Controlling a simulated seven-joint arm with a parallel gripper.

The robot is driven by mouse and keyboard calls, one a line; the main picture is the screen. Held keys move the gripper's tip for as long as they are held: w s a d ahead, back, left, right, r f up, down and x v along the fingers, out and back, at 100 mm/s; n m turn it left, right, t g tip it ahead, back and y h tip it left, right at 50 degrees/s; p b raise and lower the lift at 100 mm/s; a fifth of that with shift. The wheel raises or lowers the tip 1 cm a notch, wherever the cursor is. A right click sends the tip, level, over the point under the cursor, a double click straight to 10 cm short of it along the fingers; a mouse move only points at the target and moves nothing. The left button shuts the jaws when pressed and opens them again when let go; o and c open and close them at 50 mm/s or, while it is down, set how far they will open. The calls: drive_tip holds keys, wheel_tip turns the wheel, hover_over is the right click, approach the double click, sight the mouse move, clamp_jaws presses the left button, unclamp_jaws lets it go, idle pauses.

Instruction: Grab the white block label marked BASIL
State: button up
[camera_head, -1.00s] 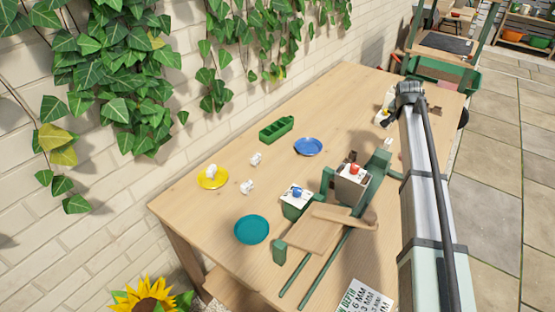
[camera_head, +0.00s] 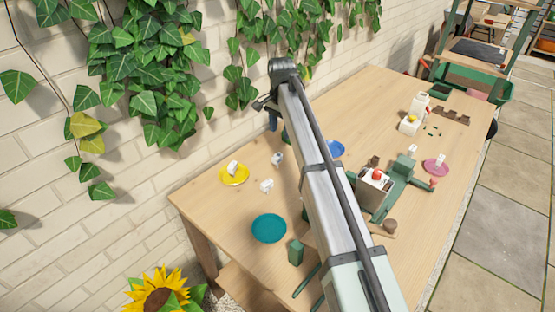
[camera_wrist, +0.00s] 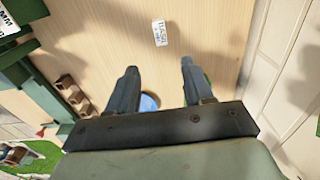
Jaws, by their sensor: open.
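A white block label (camera_wrist: 159,33) with dark lettering lies on the bare table in the wrist view. Its letters are small and look like BASIL, but I cannot read them surely. It lies ahead of my gripper (camera_wrist: 158,66), which is open and empty, with the block beyond its fingertips and roughly in line with the gap. In the head view, my gripper (camera_head: 273,120) hangs near the wall side of the table. Small white blocks there include two loose ones (camera_head: 278,158) (camera_head: 267,185) and one on the yellow saucer (camera_head: 240,179). I cannot read their lettering.
A teal saucer (camera_head: 269,228) stands at the near left. A blue saucer (camera_head: 336,149) is partly hidden by my arm. A green stand with a pot (camera_head: 374,188) and a pink saucer (camera_head: 429,168) are to the right. The brick wall borders the table's left side.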

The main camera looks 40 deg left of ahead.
sight(277, 156)
drive_tip(key=f, duration=0.9)
drive_tip(key=s+f, duration=0.1)
drive_tip(key=f, duration=0.3)
drive_tip(key=shift+s+a+f, duration=0.1)
drive_tip(key=shift+a+f, duration=0.05)
drive_tip(key=shift+f, duration=0.2)
clamp_jaws()
